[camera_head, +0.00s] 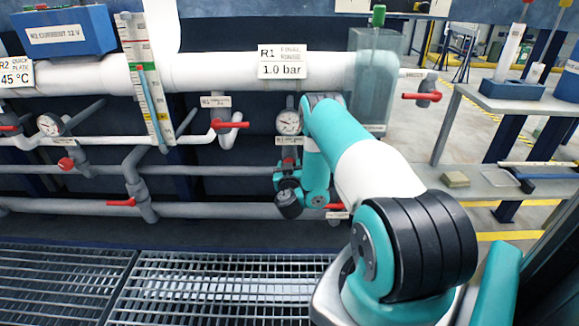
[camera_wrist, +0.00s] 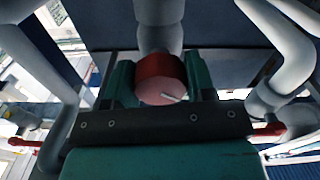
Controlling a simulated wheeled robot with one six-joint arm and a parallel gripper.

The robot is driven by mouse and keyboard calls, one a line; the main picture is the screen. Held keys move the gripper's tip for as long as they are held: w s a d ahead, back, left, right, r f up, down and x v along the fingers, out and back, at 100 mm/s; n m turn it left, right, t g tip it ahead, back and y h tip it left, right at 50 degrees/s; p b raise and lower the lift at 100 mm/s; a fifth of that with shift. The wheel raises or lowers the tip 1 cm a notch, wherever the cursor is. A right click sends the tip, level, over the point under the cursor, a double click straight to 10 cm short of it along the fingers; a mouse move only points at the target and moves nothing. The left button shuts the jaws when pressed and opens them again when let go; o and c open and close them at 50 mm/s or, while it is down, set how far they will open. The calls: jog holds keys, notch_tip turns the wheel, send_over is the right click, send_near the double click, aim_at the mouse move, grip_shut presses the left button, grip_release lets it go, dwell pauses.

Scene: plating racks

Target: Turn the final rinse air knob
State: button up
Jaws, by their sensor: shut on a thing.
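The final rinse air knob is a red round knob (camera_wrist: 160,80) with a pale front face and a small white pointer mark toward the lower right of that face. It sits on a grey vertical pipe in the wrist view. My gripper (camera_wrist: 161,84) has one teal finger on each side of the knob and is shut on it. In the head view, my gripper (camera_head: 289,176) is at the pipework below a round gauge (camera_head: 289,122); only a bit of the red knob (camera_head: 289,161) shows there. A sign (camera_head: 282,62) above reads R1 final rinse, 1.0 bar.
Red lever handles stand close by: one left of the gauge (camera_head: 231,124), one at the right (camera_head: 421,96). Grey pipes flank my gripper on both sides in the wrist view. A clear tank (camera_head: 373,80) is behind my arm. Metal grating (camera_head: 220,285) lies below.

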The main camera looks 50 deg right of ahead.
jog(key=m, duration=0.6)
jog(key=shift+p, duration=0.35)
jog(key=m, duration=0.6)
jog(key=shift+m+p, duration=0.3)
jog(key=shift+p, duration=0.05)
jog(key=o, duration=0.9)
jog(key=shift+a, duration=0.15)
jog(key=p+v, duration=1.7)
jog(key=p, duration=0.7)
jog(key=shift+s+a+p, duration=0.1)
jog(key=shift+a+p, duration=0.05)
jog(key=shift+p, duration=0.2)
